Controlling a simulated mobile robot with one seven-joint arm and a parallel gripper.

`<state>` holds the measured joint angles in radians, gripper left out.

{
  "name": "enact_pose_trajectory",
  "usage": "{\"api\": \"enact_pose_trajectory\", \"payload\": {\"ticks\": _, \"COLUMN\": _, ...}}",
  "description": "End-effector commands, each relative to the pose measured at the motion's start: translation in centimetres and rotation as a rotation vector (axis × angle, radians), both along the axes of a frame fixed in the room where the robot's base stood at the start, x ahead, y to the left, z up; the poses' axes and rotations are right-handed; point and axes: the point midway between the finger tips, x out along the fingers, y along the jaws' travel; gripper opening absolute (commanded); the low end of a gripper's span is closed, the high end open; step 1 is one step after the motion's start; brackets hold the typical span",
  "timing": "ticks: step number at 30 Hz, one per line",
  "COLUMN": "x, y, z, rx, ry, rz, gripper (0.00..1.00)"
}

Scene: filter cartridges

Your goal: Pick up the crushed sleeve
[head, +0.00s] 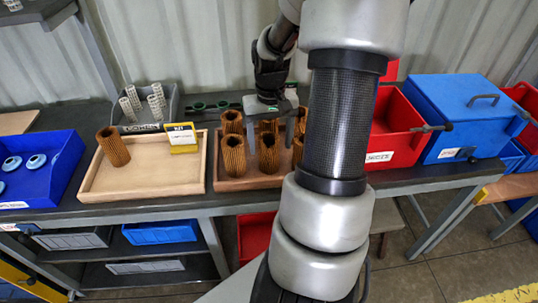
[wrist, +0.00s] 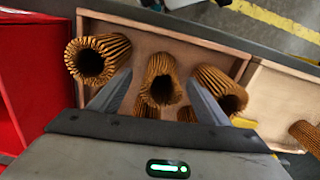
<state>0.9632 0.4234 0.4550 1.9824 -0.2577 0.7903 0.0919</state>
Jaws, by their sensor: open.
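Several brown pleated sleeves stand in a wooden tray (head: 218,186); the tray also shows in the wrist view (wrist: 215,52). The middle front sleeve (wrist: 160,82) has an uneven, dented-looking opening and seems to be the crushed one; it appears in the head view (head: 268,155). The sleeve on its left (wrist: 95,60) has a rounder opening. Another sleeve (wrist: 222,90) stands on its right. My gripper (wrist: 160,84) is open and pointed down over the tray, with one finger on each side of the middle sleeve. Whether either finger touches it I cannot tell. Sleeves behind are partly hidden.
A second wooden tray (head: 150,190) to the left holds one sleeve (head: 113,147) and a yellow sign (head: 182,138). Red (head: 392,140) and blue bins stand right. Neighbouring sleeves are close to my fingers.

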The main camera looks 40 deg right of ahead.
Motion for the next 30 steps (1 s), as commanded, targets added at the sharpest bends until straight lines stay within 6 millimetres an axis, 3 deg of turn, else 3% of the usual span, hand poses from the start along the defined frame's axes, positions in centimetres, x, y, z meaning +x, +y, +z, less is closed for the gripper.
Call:
{"api": "enact_pose_trajectory", "payload": {"ticks": 9, "x": 0.0, "y": 0.4, "z": -4.5, "rx": 0.003, "ry": 0.002, "rz": 0.0, "gripper": 0.7}}
{"api": "enact_pose_trajectory", "payload": {"ticks": 19, "x": 0.1, "y": 0.4, "z": -5.1, "rx": 0.001, "ry": 0.0, "rz": 0.0, "gripper": 0.7}}
{"api": "enact_pose_trajectory", "payload": {"ticks": 27, "x": 0.1, "y": 0.4, "z": -5.0, "rx": 0.001, "ry": 0.0, "rz": 0.0, "gripper": 0.26}}
{"api": "enact_pose_trajectory", "payload": {"ticks": 30, "x": 0.1, "y": 0.4, "z": -5.0, "rx": 0.0, "ry": 0.001, "rz": 0.0, "gripper": 0.26}}
